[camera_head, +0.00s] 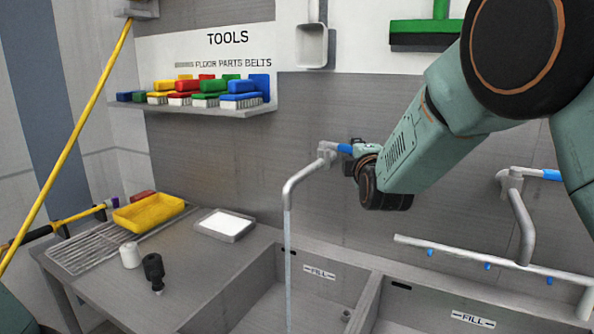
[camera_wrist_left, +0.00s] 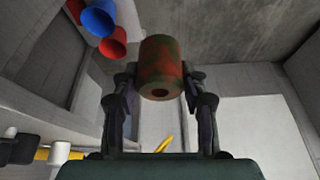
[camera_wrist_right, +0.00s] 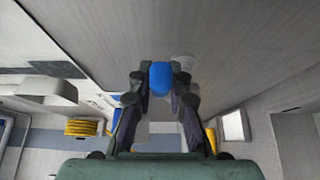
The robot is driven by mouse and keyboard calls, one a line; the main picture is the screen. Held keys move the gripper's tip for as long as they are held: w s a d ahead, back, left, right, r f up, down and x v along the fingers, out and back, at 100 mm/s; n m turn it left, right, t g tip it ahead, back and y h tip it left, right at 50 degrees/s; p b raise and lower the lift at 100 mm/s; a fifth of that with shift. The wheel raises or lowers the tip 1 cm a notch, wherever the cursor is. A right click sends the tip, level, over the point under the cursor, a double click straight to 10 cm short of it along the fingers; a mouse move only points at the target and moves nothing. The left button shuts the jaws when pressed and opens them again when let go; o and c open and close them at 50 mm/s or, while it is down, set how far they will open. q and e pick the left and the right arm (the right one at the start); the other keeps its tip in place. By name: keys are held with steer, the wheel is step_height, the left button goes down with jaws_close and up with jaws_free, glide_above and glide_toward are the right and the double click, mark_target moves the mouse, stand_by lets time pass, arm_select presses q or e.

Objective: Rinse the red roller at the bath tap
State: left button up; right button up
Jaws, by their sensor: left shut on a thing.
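The red roller (camera_wrist_left: 160,62) shows in the left wrist view, with dark greenish-brown patches over its red surface. My left gripper (camera_wrist_left: 160,84) is shut on it, one finger on each side. The roller and this gripper are outside the head view. The bath tap (camera_head: 306,172) has a curved grey spout, and a thin stream of water (camera_head: 288,250) falls from it into the basin. My right gripper (camera_head: 362,168) is at the tap's blue handle (camera_head: 344,148). In the right wrist view its fingers flank the blue handle (camera_wrist_right: 160,75); whether they grip it is unclear.
A second tap (camera_head: 522,210) and a pipe with blue nozzles (camera_head: 470,262) are at the right. The left counter bears a yellow tray (camera_head: 148,213), a grey tray (camera_head: 224,225), a white pot (camera_head: 130,256) and a black bottle (camera_head: 154,272). A brush shelf (camera_head: 195,110) is above.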

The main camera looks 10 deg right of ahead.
steer(key=o, duration=0.4)
steer(key=shift+w+a, duration=0.1)
steer(key=shift+w, duration=0.05)
steer(key=shift+o, duration=0.2)
steer(key=shift+s, duration=0.2)
steer(key=s, duration=1.1)
steer(key=shift+s+a, duration=0.4)
